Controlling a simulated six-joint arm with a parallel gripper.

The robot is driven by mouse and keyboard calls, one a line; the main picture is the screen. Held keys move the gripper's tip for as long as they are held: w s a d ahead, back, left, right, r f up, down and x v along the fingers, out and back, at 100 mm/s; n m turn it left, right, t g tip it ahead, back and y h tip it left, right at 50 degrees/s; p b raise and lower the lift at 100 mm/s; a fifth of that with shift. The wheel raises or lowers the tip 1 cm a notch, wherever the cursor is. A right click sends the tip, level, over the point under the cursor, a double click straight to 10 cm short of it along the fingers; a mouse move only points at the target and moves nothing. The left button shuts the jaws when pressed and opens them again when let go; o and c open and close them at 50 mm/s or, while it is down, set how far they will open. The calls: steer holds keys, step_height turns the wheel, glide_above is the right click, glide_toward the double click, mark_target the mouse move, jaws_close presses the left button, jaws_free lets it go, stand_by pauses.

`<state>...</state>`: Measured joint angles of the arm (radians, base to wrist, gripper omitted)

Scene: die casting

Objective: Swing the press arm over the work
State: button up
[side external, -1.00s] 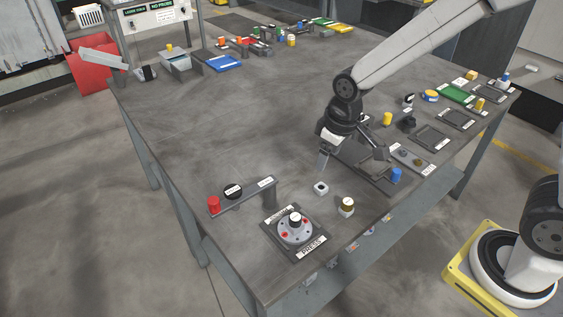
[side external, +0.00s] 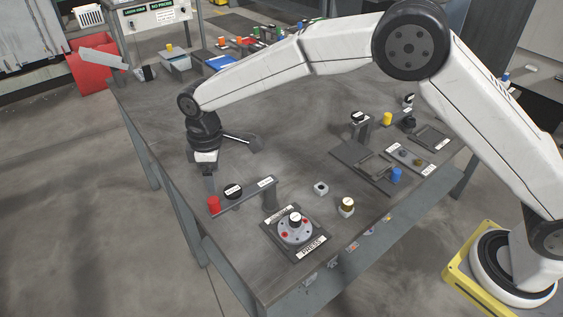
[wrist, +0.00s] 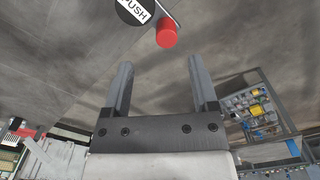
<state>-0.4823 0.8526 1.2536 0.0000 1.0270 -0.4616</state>
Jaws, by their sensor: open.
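The press arm (side external: 249,191) is a grey bar with a red knob (side external: 214,204) at its left end and a black PUSH disc (side external: 233,191) beside it. Its right end is at a post, and the bar lies off to the upper left of the press plate (side external: 311,253). My gripper (side external: 209,187) points down, open and empty, just behind the red knob. In the wrist view the knob (wrist: 167,36) shows beyond the open fingertips (wrist: 159,66), apart from them.
A dark fixture (side external: 365,165) and a blue cylinder (side external: 396,175) are farther right. The table's left middle is clear. The front table edge is close to the press plate.

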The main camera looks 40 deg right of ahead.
mark_target(213, 200)
steer(key=shift+a+f, duration=0.15)
steer(key=shift+a, duration=0.55)
steer(key=shift+f, duration=3.9)
steer(key=shift+c, duration=0.2)
jaws_close()
